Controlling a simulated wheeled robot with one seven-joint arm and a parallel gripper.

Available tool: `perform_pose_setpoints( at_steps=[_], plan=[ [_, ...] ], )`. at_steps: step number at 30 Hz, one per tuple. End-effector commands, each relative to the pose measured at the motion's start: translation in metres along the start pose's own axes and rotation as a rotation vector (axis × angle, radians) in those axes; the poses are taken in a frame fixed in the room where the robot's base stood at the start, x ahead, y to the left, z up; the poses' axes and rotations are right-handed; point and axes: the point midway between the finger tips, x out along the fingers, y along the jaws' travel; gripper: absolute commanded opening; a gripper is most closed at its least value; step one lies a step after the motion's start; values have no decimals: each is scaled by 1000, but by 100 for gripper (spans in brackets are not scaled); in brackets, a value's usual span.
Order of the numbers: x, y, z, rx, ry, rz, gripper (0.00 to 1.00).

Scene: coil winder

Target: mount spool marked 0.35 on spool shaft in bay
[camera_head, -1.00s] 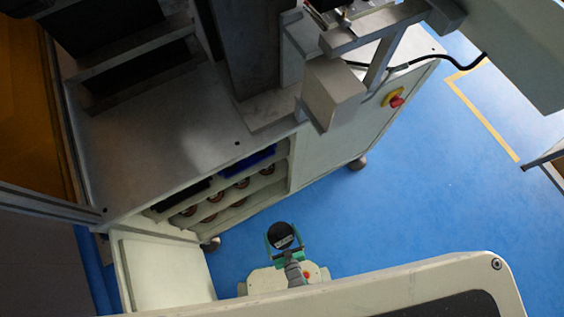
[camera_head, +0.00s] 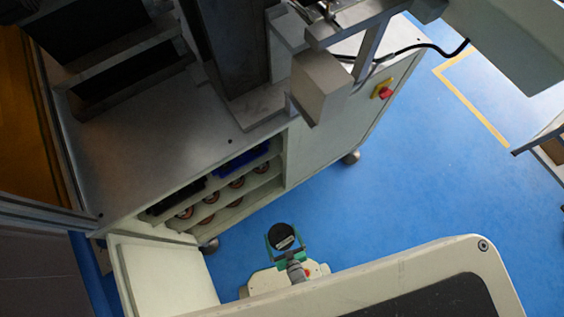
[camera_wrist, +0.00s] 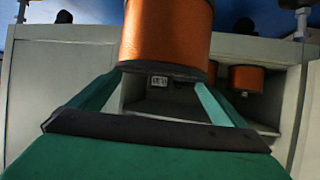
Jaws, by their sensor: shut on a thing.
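My gripper (camera_head: 283,243) is shut on a spool (camera_head: 281,235), whose round black end with a pale label faces up in the head view. The label is too small to read. In the wrist view the spool (camera_wrist: 167,35) shows orange copper wire and a dark flange between the green fingers of my gripper (camera_wrist: 163,75). The open bay (camera_head: 225,198) in the cabinet side is ahead of the held spool, apart from it. I cannot make out the spool shaft.
Several copper spools (camera_head: 237,182) sit on the bay's shelves; one (camera_wrist: 246,79) shows behind the held spool. A blue bin (camera_head: 240,158) is on the upper shelf. A white panel (camera_head: 165,275) stands at the bay's left. Blue floor (camera_head: 400,190) is clear at right.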

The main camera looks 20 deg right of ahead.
Motion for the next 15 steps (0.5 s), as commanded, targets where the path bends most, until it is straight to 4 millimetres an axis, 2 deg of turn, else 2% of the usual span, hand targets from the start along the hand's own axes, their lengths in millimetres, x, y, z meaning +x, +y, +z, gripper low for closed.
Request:
perform_pose_setpoints(
  at_steps=[15],
  plan=[
    [-7,-2,-18,0,7,-3,34]
  ],
)
